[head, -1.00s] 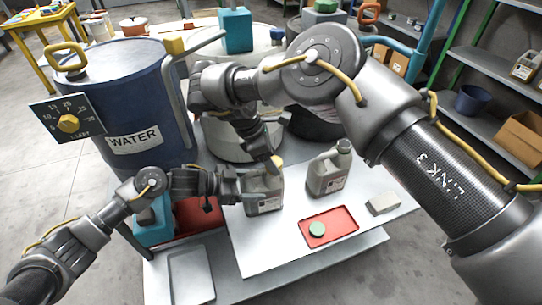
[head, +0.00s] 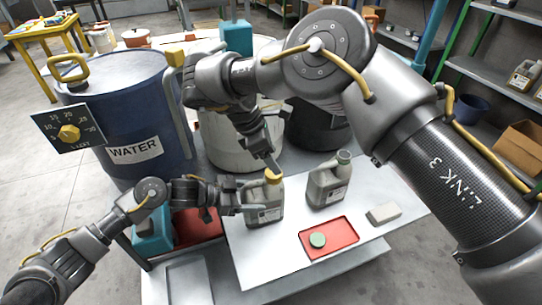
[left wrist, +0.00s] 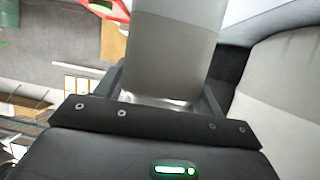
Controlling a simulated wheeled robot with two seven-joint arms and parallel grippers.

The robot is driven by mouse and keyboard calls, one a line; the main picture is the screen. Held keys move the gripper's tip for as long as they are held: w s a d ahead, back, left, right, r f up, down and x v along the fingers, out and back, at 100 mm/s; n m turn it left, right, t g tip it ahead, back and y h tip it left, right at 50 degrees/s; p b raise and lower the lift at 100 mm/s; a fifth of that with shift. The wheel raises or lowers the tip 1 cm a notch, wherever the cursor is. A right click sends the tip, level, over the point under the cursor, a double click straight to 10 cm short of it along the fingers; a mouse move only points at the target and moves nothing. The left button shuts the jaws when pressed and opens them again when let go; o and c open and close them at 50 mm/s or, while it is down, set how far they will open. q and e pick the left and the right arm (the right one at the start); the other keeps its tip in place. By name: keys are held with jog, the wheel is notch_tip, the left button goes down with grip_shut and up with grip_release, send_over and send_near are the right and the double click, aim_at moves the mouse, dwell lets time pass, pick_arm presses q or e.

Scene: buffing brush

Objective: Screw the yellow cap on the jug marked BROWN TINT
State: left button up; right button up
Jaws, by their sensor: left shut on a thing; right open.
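A grey jug (head: 265,208) stands on the white table top, its label too small to read. The yellow cap (head: 273,176) sits at the top of this jug; I cannot tell how tightly it is seated. My left gripper (head: 243,209) is shut on the jug from the left side. In the left wrist view the jug's grey body (left wrist: 172,55) fills the space between the fingers. My right gripper (head: 271,161) is open, pointing down just above the yellow cap. Whether its fingertips touch the cap is unclear.
A second grey jug (head: 328,183), without a visible bright cap, stands to the right. A red tray (head: 343,238) holds a green cap (head: 317,240). A pale block (head: 384,213) lies farther right. A blue WATER drum (head: 125,115) stands at the back left.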

jog(key=r+n+y, duration=0.1)
jog(key=n, duration=0.3)
jog(key=d+r+n+y, duration=0.1)
jog(key=n, duration=0.3)
jog(key=d+r+n+y, duration=0.1)
jog(key=n+y, duration=0.1)
jog(key=n, duration=0.2)
jog(key=shift+w+d+g, duration=0.15)
jog(key=shift+w+g, duration=0.2)
jog(key=shift+g, duration=0.05)
jog(key=n, duration=0.3)
jog(key=a+n, duration=0.1)
jog(key=shift+s+a+n+y, duration=0.1)
jog(key=shift+s+n+y, duration=0.2)
jog(key=shift+n, duration=0.1)
jog(key=shift+a+n, duration=0.15)
jog(key=shift+n, duration=1.65)
jog(key=shift+f, duration=0.1)
jog(key=shift+f, duration=4)
